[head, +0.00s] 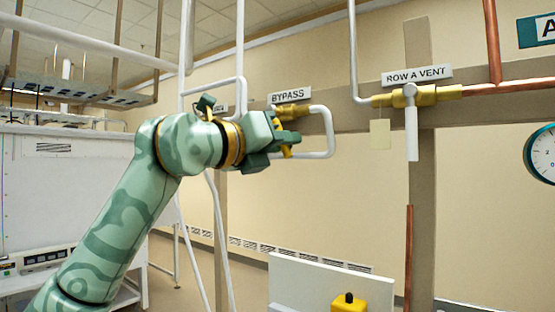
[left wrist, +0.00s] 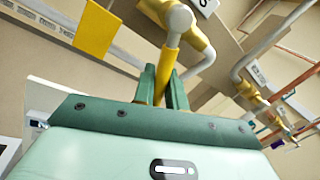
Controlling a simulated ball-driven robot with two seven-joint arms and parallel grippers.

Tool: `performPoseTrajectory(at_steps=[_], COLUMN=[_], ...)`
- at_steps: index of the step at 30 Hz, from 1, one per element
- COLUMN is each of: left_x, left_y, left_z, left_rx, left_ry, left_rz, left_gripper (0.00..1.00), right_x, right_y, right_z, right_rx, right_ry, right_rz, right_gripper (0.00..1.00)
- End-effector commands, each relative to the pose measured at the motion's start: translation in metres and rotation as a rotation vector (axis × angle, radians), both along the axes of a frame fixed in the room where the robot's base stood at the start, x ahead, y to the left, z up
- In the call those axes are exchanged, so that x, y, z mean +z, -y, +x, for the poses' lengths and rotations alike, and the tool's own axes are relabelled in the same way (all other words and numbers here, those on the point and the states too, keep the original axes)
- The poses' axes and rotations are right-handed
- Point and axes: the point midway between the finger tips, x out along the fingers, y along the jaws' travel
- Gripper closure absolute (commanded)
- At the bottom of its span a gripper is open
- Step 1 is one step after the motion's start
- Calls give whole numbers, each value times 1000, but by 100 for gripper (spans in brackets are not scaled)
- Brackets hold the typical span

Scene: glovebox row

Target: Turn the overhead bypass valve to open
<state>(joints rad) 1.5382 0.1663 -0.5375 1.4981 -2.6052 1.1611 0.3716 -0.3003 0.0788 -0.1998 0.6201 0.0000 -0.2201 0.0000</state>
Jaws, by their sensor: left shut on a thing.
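The bypass valve (head: 290,112) is a brass body under the BYPASS label (head: 289,95), set in a white pipe loop. Its lever has a yellow sleeve (left wrist: 168,62) and a white upper end in the left wrist view. My left gripper (head: 284,146) is shut on this sleeve; its two green fingers (left wrist: 162,86) stand either side of it. In the head view only a bit of yellow shows by the fingers, and my gripper hides most of the lever. The brass body also shows in the wrist view (left wrist: 194,35). My right gripper is not in view.
The ROW A VENT valve (head: 410,97) with a white lever hangs to the right, with a pale tag (head: 380,133) beside it. A white pipe loop (head: 331,130) is close to my left gripper. A gauge (head: 542,154) is at the far right. A yellow tag (left wrist: 93,30) hangs near the lever.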

Motion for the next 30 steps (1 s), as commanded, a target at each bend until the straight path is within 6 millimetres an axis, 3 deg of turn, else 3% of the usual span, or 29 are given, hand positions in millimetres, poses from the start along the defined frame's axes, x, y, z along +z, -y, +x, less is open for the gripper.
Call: performPoseTrajectory(at_steps=[9, 26, 27, 28, 29, 30], left_x=[4, 8, 8, 8, 8, 8], left_y=[6, 8, 8, 8, 8, 8], left_z=[-5, -6, -6, -6, -6, -6], left_rx=[1, 1, 1, 1, 1, 1], left_ry=[-81, -104, -104, -104, -103, -103], left_rz=[-126, -160, -160, -160, -159, -158], left_gripper=[100, 100, 84, 76, 68, 68], right_x=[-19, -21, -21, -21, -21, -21], right_y=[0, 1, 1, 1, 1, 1], right_z=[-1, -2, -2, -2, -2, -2], right_rx=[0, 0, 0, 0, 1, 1], right_ry=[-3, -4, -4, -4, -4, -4], right_rz=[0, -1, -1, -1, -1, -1], right_gripper=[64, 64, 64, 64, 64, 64])
